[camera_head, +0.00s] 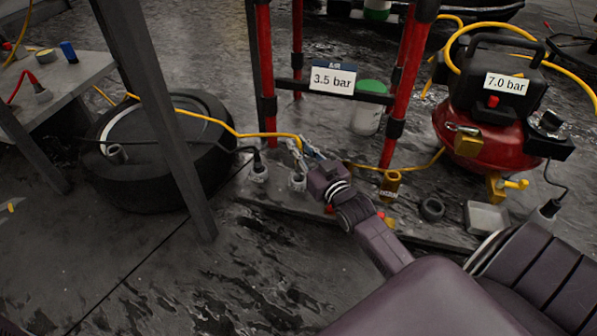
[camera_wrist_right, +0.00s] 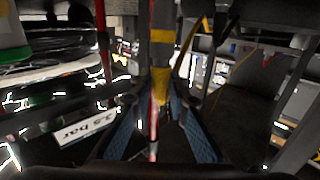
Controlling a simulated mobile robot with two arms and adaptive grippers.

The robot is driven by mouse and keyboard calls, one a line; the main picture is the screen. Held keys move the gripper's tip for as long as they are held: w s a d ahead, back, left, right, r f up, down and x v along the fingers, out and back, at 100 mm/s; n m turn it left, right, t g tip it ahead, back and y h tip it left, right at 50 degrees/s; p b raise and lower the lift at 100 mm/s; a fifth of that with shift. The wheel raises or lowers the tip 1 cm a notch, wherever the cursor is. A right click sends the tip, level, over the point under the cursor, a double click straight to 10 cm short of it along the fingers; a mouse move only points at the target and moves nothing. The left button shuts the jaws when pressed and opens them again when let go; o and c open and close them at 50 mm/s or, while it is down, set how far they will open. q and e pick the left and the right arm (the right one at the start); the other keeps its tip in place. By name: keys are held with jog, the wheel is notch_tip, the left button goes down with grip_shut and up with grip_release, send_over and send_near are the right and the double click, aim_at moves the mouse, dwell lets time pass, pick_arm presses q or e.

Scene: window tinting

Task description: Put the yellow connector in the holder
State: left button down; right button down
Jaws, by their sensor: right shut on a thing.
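My right gripper (camera_head: 305,152) is shut on the yellow connector (camera_head: 298,142) at the end of a yellow hose. In the right wrist view the connector (camera_wrist_right: 160,80) is between the blue-padded fingertips (camera_wrist_right: 160,108), with a dark band on it. The gripper is above a small pale holder (camera_head: 297,181) on the low base plate; connector and holder look apart. A second pale holder (camera_head: 258,172) to its left has a black cable's plug in it. A brass-coloured labelled holder (camera_head: 390,186) stands to the right. My left gripper is not in view.
Red frame posts (camera_head: 266,75) stand close behind the gripper, with a "3.5 bar" sign (camera_head: 333,80). A tire (camera_head: 150,160) lies left, behind a dark post (camera_head: 165,120). A red compressor (camera_head: 480,140) marked "7.0 bar" stands right. Floor in front is clear.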

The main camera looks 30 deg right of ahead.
jog(key=shift+f+b, duration=2)
jog(key=shift+f, duration=1.1)
jog(key=shift+r, duration=0.1)
jog(key=c, duration=2.3)
grip_release()
jog(key=shift+f, duration=0.2)
jog(key=o, duration=0.5)
jog(key=shift+c, duration=0.2)
jog(key=shift+r, duration=0.1)
